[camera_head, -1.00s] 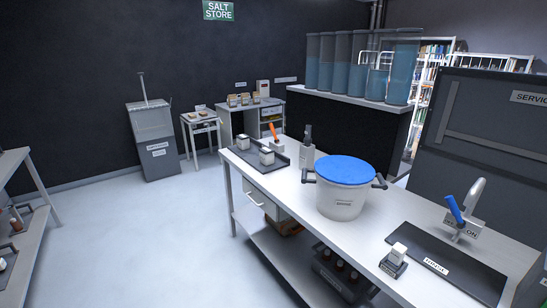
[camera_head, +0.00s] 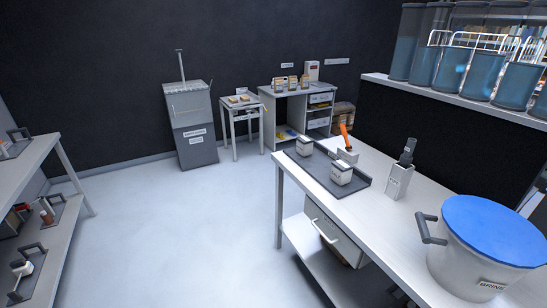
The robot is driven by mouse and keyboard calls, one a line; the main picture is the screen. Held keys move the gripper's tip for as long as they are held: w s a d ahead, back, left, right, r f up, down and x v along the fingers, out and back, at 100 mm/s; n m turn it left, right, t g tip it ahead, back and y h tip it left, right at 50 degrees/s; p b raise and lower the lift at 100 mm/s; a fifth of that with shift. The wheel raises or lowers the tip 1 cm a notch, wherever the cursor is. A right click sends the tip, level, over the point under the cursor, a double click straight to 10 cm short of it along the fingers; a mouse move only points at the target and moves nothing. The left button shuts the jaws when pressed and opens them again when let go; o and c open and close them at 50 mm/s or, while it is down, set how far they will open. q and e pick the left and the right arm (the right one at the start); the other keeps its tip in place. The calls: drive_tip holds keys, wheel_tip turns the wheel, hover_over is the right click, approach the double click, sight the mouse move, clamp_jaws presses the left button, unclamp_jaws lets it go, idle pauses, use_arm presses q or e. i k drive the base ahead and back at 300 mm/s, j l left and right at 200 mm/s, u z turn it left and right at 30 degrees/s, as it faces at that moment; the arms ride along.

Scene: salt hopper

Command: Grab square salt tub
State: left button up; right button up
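Two small white squarish tubs with dark markings stand on a dark tray (camera_head: 317,170) at the far end of the white workbench. One tub (camera_head: 305,147) is at the tray's back left, and the other tub (camera_head: 341,174) is nearer and to the right. Their labels are too small to read, so I cannot tell which one is the square salt tub. Neither of my grippers is in view.
An orange-handled tool (camera_head: 346,138) and a grey holder (camera_head: 399,180) stand beside the tray. A blue-lidded BRINE pot (camera_head: 497,232) fills the bench's near right. A drawer (camera_head: 335,240) hangs below. Shelves (camera_head: 72,185) stand at left. The floor (camera_head: 170,235) between is clear.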

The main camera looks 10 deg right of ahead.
sight(341, 170)
drive_tip(key=i+j, duration=0.15)
drive_tip(key=i, duration=0.65)
drive_tip(key=i+j, duration=0.1)
drive_tip(key=i, duration=0.7)
